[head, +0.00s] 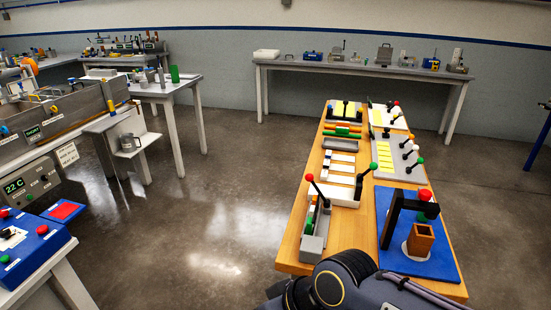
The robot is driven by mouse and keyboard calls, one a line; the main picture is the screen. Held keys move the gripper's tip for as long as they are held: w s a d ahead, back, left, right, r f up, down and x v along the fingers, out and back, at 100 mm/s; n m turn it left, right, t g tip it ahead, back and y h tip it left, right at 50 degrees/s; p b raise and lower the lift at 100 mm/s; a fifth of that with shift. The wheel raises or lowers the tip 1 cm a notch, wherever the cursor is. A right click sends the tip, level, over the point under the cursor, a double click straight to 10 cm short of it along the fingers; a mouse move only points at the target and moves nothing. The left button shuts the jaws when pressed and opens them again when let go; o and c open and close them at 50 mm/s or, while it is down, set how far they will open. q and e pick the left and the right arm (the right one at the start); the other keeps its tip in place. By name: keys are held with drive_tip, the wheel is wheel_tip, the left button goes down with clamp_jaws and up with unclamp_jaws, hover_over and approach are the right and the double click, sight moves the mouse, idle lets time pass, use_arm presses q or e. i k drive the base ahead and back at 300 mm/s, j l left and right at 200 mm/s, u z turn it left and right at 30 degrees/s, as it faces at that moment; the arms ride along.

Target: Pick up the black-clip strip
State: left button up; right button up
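I cannot make out a black-clip strip for certain in the head view. The resin bath (65,110), a long grey tank, stands at the left with a control panel below it. Its inside shows only in part, and small parts at its far end are too small to tell apart. Neither of my grippers is in view. A dark part of one of my arms shows at the bottom middle, in front of the wooden table's near end.
A wooden table (290,240) with several levers and fixtures stands at the right, a blue mat (440,262) on it. A grey side table (180,86) stands behind the bath. A long bench (330,66) lines the back wall. The floor (215,200) between is clear.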

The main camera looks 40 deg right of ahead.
sight(326, 165)
drive_tip(key=i+j+z, duration=0.1)
drive_tip(key=i, duration=0.4)
drive_tip(key=i+j+z, duration=0.15)
drive_tip(key=i, duration=0.4)
drive_tip(key=i+l+z, duration=0.2)
drive_tip(key=i+z, duration=0.25)
drive_tip(key=i+l+z, duration=0.1)
drive_tip(key=i+z, duration=0.15)
drive_tip(key=z, duration=0.2)
drive_tip(key=i+z, duration=0.45)
drive_tip(key=i+j+z, duration=0.25)
drive_tip(key=z, duration=0.15)
drive_tip(key=i+z, duration=0.3)
drive_tip(key=i+j+z, duration=0.1)
drive_tip(key=i+z, duration=0.25)
drive_tip(key=i, duration=0.1)
